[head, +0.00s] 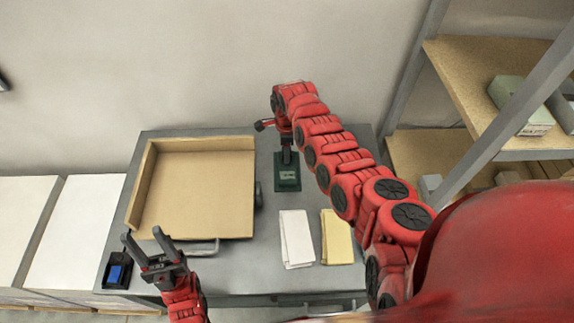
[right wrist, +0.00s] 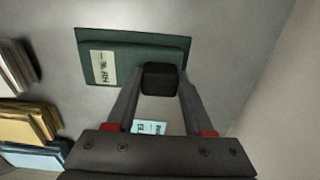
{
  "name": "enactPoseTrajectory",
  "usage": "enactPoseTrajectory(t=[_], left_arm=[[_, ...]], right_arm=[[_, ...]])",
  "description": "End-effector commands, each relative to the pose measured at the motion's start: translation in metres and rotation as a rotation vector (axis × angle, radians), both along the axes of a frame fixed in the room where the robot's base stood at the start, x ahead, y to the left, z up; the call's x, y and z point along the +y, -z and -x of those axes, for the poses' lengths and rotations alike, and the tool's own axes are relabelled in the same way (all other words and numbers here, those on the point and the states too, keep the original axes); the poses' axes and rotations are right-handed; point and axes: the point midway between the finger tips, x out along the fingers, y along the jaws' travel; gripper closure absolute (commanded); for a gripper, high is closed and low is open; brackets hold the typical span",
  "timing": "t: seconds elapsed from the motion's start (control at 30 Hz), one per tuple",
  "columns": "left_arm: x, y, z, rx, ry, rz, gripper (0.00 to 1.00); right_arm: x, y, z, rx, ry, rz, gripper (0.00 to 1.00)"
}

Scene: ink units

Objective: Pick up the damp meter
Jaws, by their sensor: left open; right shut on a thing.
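A dark block, which I take to be the damp meter (right wrist: 160,80), is between the fingertips of my right gripper (head: 287,148). A pale blue label with print (right wrist: 150,128) shows between the fingers, nearer the palm. The dark block is at a dark green base (head: 287,183), which has a white label reading RH in the right wrist view. I cannot tell whether the block still touches the base. My right gripper is shut on the block and points down at the back of the table. My left gripper (head: 147,242) is open and empty over the front left of the table.
The grey table (head: 225,276) holds a large tan tray (head: 205,190), a white pad (head: 296,240), a yellow pad (head: 336,238) and a small black tray with a blue item (head: 117,273). Shelving (head: 470,95) stands at the right; a wall is behind.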

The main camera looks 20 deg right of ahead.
Motion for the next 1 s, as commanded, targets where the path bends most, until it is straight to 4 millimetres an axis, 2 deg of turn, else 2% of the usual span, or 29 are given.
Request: enactPoseTrajectory(t=[0.03,0.1,0.67,1.0], left_arm=[[0.000,0.000,0.000,0.000,0.000,0.000,0.50],[0.000,0.000,0.000,0.000,0.000,0.000,0.50],[0.000,0.002,0.000,0.000,0.000,0.000,0.50],[0.000,0.014,0.000,0.000,0.000,0.000,0.50]], right_arm=[[0.000,0.000,0.000,0.000,0.000,0.000,0.88],[0.000,0.000,0.000,0.000,0.000,0.000,1.00],[0.000,-0.006,-0.001,-0.001,-0.001,0.000,1.00],[0.001,-0.039,-0.002,-0.004,0.000,0.000,1.00]])
